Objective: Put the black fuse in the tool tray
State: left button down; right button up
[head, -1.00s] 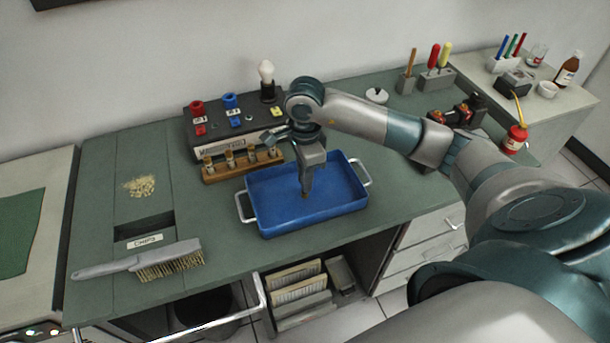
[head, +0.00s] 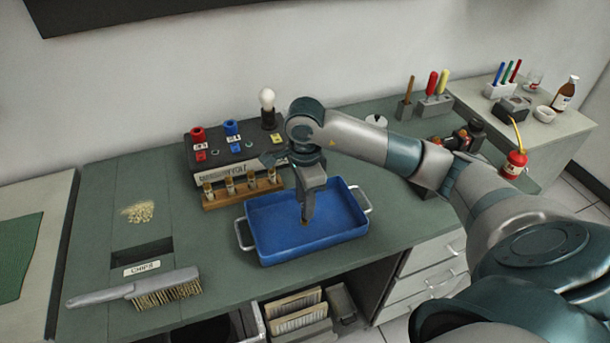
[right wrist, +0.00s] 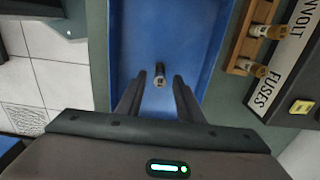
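The blue tool tray (head: 262,243), with a metal handle at each end, sits on the green bench. My right gripper (head: 306,215) points down inside the tray's outline. In the right wrist view its two fingers (right wrist: 157,86) are spread apart. A small dark fuse with a pale metal end (right wrist: 159,75) shows between and just beyond the fingertips, against the blue tray floor, with clear gaps on both sides. Whether it touches the tray floor is hard to tell. In the head view the gripper mostly hides it. My left gripper is not in view.
A wooden fuse rack (head: 223,199) with several fuses stands behind the tray, before a black panel (head: 217,150) with red and blue terminals and a bulb. A brush (head: 140,290) and pale chips (head: 138,212) lie left. A red oil can (head: 515,163) stands right.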

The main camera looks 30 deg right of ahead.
notch_tip(320, 180, up, 8)
jog(key=b, duration=0.2)
jog(key=shift+r+b, duration=0.25)
jog(key=shift+b, duration=0.05)
jog(key=shift+r, duration=1)
jog(key=shift+a, duration=0.1)
dwell(0.9)
